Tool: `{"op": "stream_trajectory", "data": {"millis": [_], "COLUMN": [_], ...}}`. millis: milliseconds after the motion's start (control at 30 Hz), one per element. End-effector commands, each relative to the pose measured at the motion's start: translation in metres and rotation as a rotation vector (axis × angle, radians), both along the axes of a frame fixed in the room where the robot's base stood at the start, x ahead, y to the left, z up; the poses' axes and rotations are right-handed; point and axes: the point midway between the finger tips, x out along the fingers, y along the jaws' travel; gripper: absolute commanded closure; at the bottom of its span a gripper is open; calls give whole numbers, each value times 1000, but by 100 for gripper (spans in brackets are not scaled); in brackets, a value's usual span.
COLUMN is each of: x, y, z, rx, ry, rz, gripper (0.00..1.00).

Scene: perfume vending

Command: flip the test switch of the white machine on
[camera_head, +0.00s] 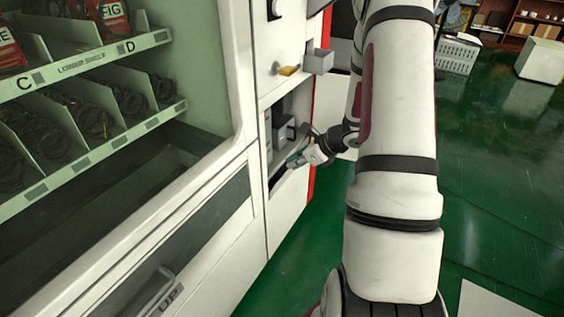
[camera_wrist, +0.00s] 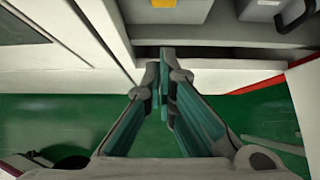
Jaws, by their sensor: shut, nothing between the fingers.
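The white machine (camera_head: 203,212) fills the left and middle of the head view. Its right column has an open recess (camera_head: 277,178) with grey boxes (camera_head: 283,131) inside. My gripper (camera_head: 292,161) is at the mouth of this recess, below and in front of the grey boxes. In the wrist view my gripper (camera_wrist: 165,68) is shut and empty, with its teal-lined fingers together, pointing at the recess's lower lip. A grey box with a yellow label (camera_wrist: 163,4) shows at the top of that view. I cannot make out the test switch in either view.
A grey box (camera_head: 318,62) and a yellow part (camera_head: 288,71) stick out of the column above the recess. A black handle (camera_wrist: 297,17) shows at the wrist view's upper right. The green floor (camera_head: 490,190) is open on the right; a white crate (camera_head: 457,54) stands far back.

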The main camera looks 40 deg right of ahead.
Motion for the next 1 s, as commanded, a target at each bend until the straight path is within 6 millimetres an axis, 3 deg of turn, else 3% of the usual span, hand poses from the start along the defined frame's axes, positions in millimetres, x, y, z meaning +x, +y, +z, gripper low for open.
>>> {"op": "stream_trajectory", "data": {"millis": [100,333,1000], "x": [-19,-38,-41], "y": [-8,-14,-15], "z": [15,27,28], "rx": [-1,-1,-1], "ry": [-1,0,0], "rz": [-3,-1,1], "gripper": [100,100,100]}}
